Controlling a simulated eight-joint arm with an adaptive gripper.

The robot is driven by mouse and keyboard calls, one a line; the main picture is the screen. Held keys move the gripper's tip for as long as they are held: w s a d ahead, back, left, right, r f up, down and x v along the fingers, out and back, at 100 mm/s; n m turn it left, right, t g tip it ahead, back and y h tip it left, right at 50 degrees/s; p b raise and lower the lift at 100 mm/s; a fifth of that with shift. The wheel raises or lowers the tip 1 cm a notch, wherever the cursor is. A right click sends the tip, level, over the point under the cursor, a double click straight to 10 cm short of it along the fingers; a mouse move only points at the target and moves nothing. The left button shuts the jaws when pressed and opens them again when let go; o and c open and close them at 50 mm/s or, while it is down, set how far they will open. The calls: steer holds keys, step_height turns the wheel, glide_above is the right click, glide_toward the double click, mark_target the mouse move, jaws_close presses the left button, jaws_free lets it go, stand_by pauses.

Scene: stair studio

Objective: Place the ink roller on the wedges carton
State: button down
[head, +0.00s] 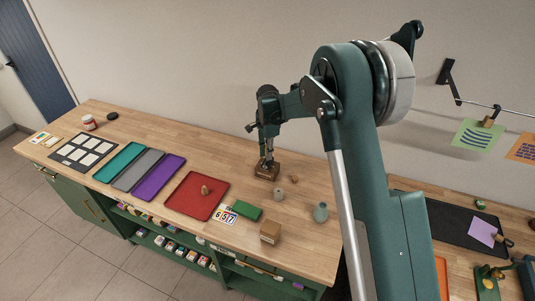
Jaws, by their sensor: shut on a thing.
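My gripper (267,161) points down at the middle back of the wooden bench. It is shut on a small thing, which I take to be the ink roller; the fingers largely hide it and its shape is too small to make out. A brown carton (267,174) stands directly under the fingertips, seemingly the wedges carton, though no label is readable. I cannot tell whether the held thing touches the carton's top. A second tan carton (269,232) stands near the bench's front edge.
A red tray (187,200) holds a small wooden thing (205,190). A green block (247,210), number cards (224,215), a grey-green bottle (320,212) and small round pieces (279,194) stand around the carton. Teal, grey and purple trays lie farther left.

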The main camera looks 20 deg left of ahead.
steer(key=c, duration=2.4)
jaws_free()
steer(key=shift+a+f, duration=0.1)
steer(key=shift+f, duration=0.2)
steer(key=shift+o, duration=0.2)
steer(key=shift+r, duration=0.25)
steer(key=shift+r+p, duration=0.6)
steer(key=shift+p, duration=0.05)
step_height(320, 180, up, 12)
steer(key=shift+f+b, duration=0.1)
steer(key=shift+b, duration=0.3)
